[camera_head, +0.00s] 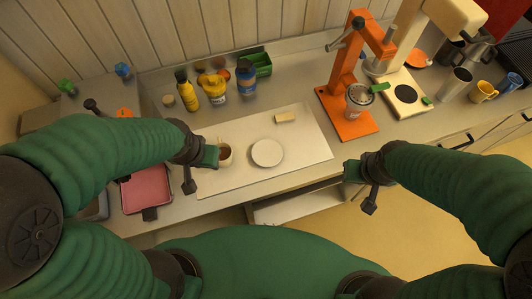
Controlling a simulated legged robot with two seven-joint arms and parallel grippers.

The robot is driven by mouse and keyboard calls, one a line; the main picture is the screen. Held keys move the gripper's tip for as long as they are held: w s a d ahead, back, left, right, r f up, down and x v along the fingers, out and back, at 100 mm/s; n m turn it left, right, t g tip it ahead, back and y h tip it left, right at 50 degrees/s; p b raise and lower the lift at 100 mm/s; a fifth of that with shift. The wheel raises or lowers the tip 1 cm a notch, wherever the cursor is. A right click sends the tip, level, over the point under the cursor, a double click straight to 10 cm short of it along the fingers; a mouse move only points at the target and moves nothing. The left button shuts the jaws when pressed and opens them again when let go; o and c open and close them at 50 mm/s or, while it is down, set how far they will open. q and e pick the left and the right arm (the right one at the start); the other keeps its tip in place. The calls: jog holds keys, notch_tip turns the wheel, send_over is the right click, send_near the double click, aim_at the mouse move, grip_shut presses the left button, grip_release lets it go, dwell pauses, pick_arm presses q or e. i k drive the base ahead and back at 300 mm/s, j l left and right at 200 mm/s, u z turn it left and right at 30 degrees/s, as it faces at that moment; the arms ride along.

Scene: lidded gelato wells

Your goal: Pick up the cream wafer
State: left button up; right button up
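A small cream block (286,117), which looks like the cream wafer, lies on the white board (310,145) near its back edge. My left gripper (202,173) is at the board's left side, in front and to the left of the wafer and well apart from it. Its fingers look spread and nothing shows between them. A cup with brown contents (226,155) stands right beside its green fingertip; I cannot tell if they touch. My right gripper (361,188) is open and empty at the counter's front edge, right of the board.
A white round plate (267,153) lies on the board in front of the wafer. Bottles (187,90) and a green box (256,62) stand behind. An orange press (343,95) stands to the right. A pink tray (146,189) is at left.

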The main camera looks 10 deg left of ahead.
aim_at(287, 117)
jog(key=i+l+u, duration=0.1)
jog(key=l+u, duration=0.15)
jog(key=u, duration=0.2)
jog(key=l+u, duration=0.25)
jog(key=u, duration=0.15)
jog(key=i+l+u, duration=0.1)
jog(key=l+u, duration=0.2)
jog(key=u, duration=0.15)
